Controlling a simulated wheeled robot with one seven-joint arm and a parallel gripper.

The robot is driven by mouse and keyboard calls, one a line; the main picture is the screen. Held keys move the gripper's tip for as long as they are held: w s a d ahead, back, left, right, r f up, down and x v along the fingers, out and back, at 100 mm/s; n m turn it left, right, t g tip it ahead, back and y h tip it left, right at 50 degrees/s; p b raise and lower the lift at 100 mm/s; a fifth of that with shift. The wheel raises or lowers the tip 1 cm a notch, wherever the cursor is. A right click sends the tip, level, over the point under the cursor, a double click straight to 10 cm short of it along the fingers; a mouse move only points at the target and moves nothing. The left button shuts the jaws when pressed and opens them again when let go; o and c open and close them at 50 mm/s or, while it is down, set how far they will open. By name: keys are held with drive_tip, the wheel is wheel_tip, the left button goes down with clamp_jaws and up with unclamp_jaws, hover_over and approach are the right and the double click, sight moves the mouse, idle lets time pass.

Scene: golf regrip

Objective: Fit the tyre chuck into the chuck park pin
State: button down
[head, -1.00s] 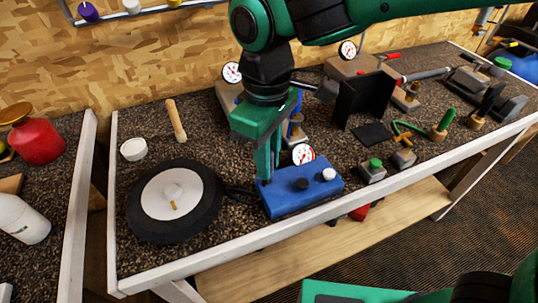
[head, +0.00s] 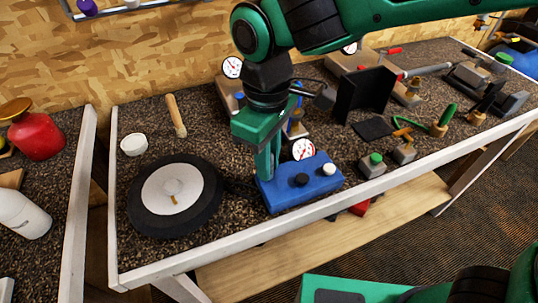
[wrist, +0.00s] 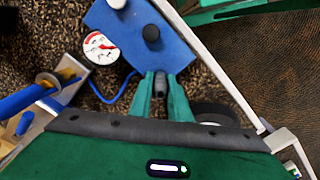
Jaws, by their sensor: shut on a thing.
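My gripper (head: 268,176) points down at the left end of the blue box (head: 305,188). In the wrist view, my gripper (wrist: 160,80) is shut on a small dark grey cylindrical piece, which looks like the tyre chuck (wrist: 160,86). The piece is between the fingertips, at the near edge of the blue box (wrist: 128,38). In the head view the fingers hide it. I cannot make out the chuck park pin, nor tell whether the chuck touches it.
The blue box carries a black knob (head: 301,180), a white knob (head: 329,169) and a dial gauge (head: 303,149). A blue hose (wrist: 108,98) curves beside it. A black wheel (head: 140,215) lies to the left. Black upright panels (head: 366,95) stand to the right.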

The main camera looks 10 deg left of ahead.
drive_tip(key=shift+f, duration=0.2)
drive_tip(key=c, duration=1.6)
unclamp_jaws()
wheel_tip(320, 180, up, 11)
drive_tip(key=shift+w+f, duration=0.1)
